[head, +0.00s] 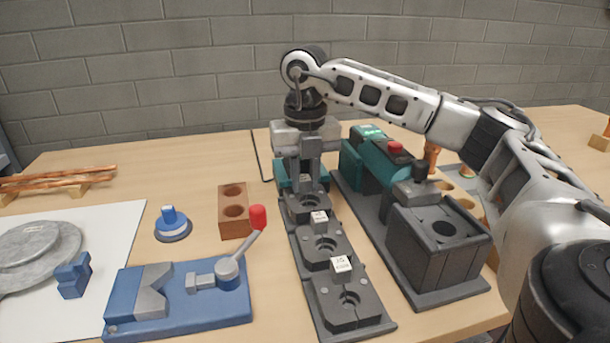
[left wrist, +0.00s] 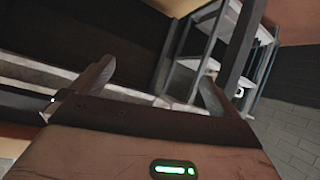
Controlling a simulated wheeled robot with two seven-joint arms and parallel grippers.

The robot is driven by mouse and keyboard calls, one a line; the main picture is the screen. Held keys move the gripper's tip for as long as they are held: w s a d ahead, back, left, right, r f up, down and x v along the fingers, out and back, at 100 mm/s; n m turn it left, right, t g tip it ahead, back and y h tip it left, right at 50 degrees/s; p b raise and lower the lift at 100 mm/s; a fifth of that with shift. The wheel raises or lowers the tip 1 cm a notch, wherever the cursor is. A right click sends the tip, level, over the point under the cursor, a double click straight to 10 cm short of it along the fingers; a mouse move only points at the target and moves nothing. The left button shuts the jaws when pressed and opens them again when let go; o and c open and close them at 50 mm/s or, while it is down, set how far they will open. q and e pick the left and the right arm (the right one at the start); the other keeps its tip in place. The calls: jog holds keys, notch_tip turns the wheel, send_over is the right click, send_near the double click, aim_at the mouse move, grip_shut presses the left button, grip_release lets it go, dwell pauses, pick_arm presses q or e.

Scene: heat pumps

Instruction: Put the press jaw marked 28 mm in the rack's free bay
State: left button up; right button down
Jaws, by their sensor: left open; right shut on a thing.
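A dark grey rack (head: 312,309) runs away from me down the middle of the table. A front press jaw (head: 350,308) with a white tag that seems to read 35 and a middle press jaw (head: 326,256) sit in it. My right gripper (head: 303,183) is upright over the rack's far end, shut on the tag block of the far press jaw (head: 308,209). This jaw is at or just above the far bay; I cannot tell if it touches the floor. Its tag is mostly hidden and unreadable. My left gripper (left wrist: 170,65) is open and empty in the left wrist view.
A teal and grey machine (head: 437,235) stands close right of the rack. Left are a blue vise-like fixture (head: 190,310) with a red-knobbed lever, a brown two-hole block (head: 233,212) and a blue round part (head: 172,226). Copper pipes (head: 60,178) lie far left.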

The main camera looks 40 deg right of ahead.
pick_arm(q)
jog(key=shift+f+b, duration=0.4)
pick_arm(e)
jog(key=shift+f, duration=0.65)
jog(key=c, duration=1.2)
grip_release()
pick_arm(q)
jog(key=shift+r, duration=0.15)
pick_arm(e)
notch_tip(320, 180, up, 3)
pick_arm(q)
jog(key=r+p, duration=0.1)
jog(key=p, duration=0.1)
jog(key=r+p, duration=0.1)
jog(key=p, duration=0.1)
jog(key=r+p, duration=0.1)
jog(key=shift+a+p, duration=0.25)
jog(key=shift+p, duration=0.15)
pick_arm(e)
notch_tip(320, 180, up, 13)
